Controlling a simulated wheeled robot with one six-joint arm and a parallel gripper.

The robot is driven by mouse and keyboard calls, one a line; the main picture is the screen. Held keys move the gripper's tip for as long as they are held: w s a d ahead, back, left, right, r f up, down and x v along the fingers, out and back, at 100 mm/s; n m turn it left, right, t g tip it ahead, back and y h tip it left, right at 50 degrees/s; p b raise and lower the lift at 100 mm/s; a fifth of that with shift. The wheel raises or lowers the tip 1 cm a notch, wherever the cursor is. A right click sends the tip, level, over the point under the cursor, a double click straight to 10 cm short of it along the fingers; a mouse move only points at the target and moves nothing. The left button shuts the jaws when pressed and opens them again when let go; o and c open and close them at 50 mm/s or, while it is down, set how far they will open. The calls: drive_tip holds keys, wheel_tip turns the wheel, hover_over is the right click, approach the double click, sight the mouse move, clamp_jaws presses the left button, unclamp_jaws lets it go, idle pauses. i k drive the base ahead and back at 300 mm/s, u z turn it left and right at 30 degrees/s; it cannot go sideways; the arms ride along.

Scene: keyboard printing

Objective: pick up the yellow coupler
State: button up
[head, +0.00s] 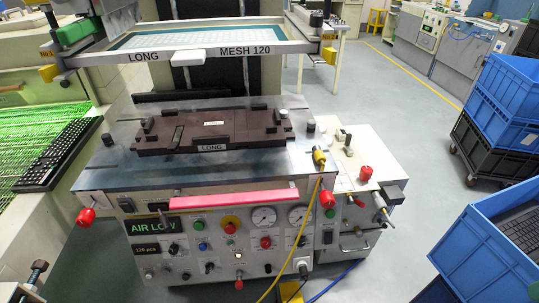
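The yellow coupler (319,157) is at the front right corner of the machine's metal table. A yellow hose (299,235) runs down from it in front of the control panel to the floor. Whether the coupler is plugged into a fitting or only rests there is too small to tell. My gripper is not in view.
A pink-red bar (235,199) runs along the table front above the control panel (215,240). Right of the coupler is a white side unit (365,165) with red knobs. The screen frame (215,50) hangs above the brown fixture (215,130). Blue crates (490,240) stand right; floor between is clear.

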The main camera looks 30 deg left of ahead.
sight(319, 156)
drive_tip(key=u, duration=1)
drive_tip(key=k, duration=0.4)
drive_tip(key=z, duration=0.6)
drive_tip(key=i, duration=1)
drive_tip(key=u, duration=0.15)
